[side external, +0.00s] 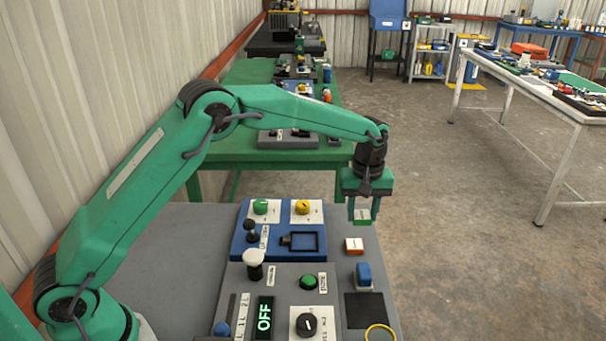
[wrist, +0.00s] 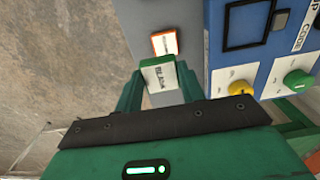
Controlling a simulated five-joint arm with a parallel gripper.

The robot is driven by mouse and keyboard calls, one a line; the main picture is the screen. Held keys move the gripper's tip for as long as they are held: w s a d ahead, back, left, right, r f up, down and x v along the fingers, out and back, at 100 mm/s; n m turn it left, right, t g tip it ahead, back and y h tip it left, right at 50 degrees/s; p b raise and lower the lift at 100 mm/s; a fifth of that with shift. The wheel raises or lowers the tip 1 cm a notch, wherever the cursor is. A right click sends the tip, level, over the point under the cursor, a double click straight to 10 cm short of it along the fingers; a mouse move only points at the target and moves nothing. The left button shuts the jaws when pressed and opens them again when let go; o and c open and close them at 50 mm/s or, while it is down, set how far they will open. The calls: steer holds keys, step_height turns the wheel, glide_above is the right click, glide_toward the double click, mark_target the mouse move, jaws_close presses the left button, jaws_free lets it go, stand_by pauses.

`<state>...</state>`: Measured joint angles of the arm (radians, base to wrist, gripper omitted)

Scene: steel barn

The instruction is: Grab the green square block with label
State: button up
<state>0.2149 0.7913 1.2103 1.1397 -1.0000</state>
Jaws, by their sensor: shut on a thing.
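The green square block with a white label (side external: 361,215) is between the fingers of my gripper (side external: 363,208) in the side view. The gripper points down and is shut on it, above the right part of the grey table. In the wrist view the block (wrist: 159,77) sits between the two green fingers of my gripper (wrist: 158,88), its white label with dark lettering facing the camera. The lettering is too small to read surely. The fingers hide the block's sides.
An orange block with a white label (side external: 354,245) lies on the grey table (side external: 345,210) below the gripper. The blue panel (side external: 235,245) with knobs is left of it. A blue block (side external: 363,273), dark square pad (side external: 367,310) and yellow ring (side external: 380,327) are nearer the front.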

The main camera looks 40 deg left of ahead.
steer(key=shift+s+d+r, duration=0.6)
steer(key=shift+d, duration=0.2)
steer(key=shift+s+d+r, duration=0.55)
steer(key=shift+s+d, duration=0.05)
steer(key=shift+d, duration=0.2)
